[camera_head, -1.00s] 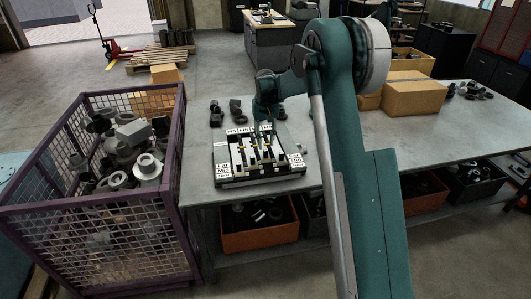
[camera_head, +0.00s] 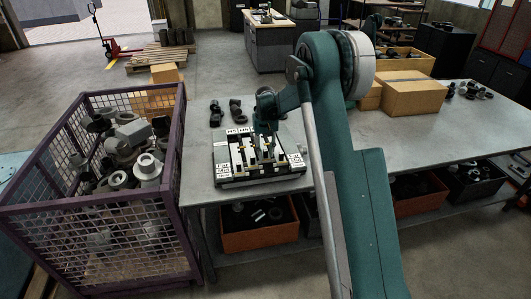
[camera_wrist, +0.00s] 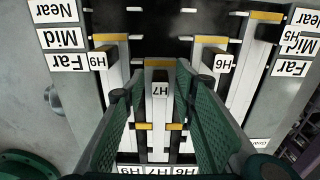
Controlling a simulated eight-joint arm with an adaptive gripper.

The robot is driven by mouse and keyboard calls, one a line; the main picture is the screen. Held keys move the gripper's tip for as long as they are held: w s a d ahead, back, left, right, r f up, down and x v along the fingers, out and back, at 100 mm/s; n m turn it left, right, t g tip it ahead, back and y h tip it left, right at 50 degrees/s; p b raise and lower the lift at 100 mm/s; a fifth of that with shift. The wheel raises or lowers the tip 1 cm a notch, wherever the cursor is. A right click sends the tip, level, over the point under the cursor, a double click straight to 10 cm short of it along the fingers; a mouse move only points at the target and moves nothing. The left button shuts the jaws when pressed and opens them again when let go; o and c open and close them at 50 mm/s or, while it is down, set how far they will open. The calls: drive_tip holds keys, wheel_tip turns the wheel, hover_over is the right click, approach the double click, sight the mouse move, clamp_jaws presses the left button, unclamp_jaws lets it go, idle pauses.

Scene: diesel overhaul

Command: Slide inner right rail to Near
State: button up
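The rail fixture (camera_head: 258,178) sits on the table in the head view. The wrist view shows it upside down, with Near, Mid and Far labels on its side plates (camera_wrist: 60,38). The inner right rail carries the slider tagged H7 (camera_wrist: 159,90), whose yellow bar lies about level with the Far labels in that view. My gripper (camera_wrist: 152,85) is open, with one green finger on each side of H7; I cannot tell whether they touch it. The H6 slider (camera_wrist: 222,65) is on the neighbouring rail. In the head view my gripper (camera_head: 266,140) partly hides the rails.
Outer sliders stand close by, one at the left (camera_wrist: 97,61) and H5 (camera_wrist: 289,36) at the right in the wrist view. Dark parts (camera_head: 236,111) lie behind the fixture. A purple mesh crate (camera_head: 182,150) stands left of the table. Cardboard boxes (camera_head: 413,95) are at the right.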

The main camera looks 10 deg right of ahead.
clamp_jaws()
drive_tip(key=shift+s+b, duration=1.15)
drive_tip(key=shift+s, duration=2.6)
unclamp_jaws()
drive_tip(key=shift+s, duration=0.1)
drive_tip(key=shift+r, duration=0.1)
wheel_tip(320, 180, up, 12)
